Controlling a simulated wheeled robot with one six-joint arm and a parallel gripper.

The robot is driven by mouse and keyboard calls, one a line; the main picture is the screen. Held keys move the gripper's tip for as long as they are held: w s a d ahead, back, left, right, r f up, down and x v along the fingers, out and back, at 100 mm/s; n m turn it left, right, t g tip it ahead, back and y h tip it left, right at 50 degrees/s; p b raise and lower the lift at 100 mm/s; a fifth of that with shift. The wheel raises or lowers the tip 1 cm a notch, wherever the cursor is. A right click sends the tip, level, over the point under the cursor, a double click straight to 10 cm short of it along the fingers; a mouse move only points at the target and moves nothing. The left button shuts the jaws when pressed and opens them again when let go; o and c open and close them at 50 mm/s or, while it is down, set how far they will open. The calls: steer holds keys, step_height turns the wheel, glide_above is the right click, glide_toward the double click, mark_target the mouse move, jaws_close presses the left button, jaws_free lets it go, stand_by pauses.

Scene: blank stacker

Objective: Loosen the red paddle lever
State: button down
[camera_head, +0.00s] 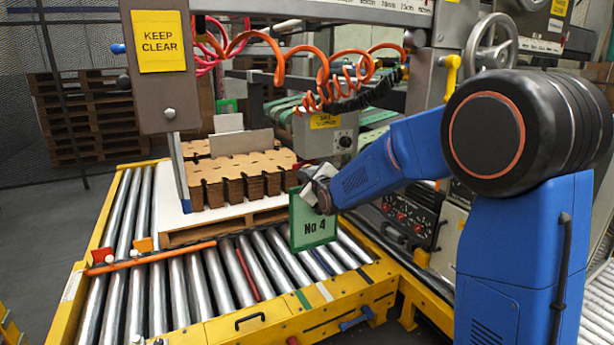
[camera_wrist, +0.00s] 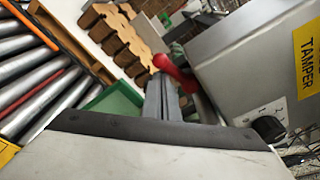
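The red paddle lever (camera_wrist: 174,66) shows in the wrist view just beyond my fingertips, beside the grey tamper box (camera_wrist: 235,60). Its wide rounded end points up and left, and its lower part runs down behind the fingers. My gripper (camera_wrist: 163,82) has its two grey fingers side by side with no clear gap, and nothing shows between them. Whether the tips touch the lever cannot be told.
A green "No 4" plate (camera_head: 312,222) is close by my gripper; whether they touch is unclear. Stacked brown cardboard blanks (camera_head: 235,180) stand on a pallet to the left. Orange coiled hoses (camera_head: 322,75) hang above. Rollers (camera_head: 205,280) lie in front.

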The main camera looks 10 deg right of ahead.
steer(key=shift+a+r, duration=0.2)
steer(key=shift+r, duration=0.15)
stand_by(0.5)
